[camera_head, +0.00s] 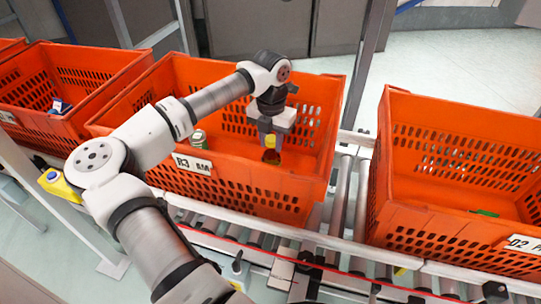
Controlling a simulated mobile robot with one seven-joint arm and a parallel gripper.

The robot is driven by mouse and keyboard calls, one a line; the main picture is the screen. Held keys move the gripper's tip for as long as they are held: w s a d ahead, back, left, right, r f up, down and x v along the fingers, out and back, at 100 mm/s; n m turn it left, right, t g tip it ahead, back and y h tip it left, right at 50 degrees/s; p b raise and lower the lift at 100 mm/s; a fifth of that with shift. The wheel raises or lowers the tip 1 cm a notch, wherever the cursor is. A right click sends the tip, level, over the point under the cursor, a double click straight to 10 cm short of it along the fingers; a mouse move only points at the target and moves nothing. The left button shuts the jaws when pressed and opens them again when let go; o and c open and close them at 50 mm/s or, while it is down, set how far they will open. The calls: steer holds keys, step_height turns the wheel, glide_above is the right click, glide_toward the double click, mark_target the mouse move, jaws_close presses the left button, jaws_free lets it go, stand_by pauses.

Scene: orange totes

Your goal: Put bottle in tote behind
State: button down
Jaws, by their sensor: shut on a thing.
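My gripper (269,137) points down inside the middle orange tote (235,193). It is shut on a bottle (271,156) with a yellow top and a dark reddish body. The bottle looks upright, held near its top, inside the outline of the tote; I cannot tell if it touches the floor. Another orange tote (440,225) stands at the right, with a small green thing (484,212) in it. A third orange tote (90,65) stands at the left, with a small blue and white item (60,106) in it.
The totes sit along a roller conveyor (340,205) with a gap between the middle and right ones. A grey metal post (362,65) rises behind that gap.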

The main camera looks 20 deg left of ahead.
mark_target(271, 156)
steer(key=shift+f, duration=2.9)
steer(key=c, duration=1.1)
jaws_free()
step_height(271, 156, up, 12)
steer(key=shift+r, duration=0.15)
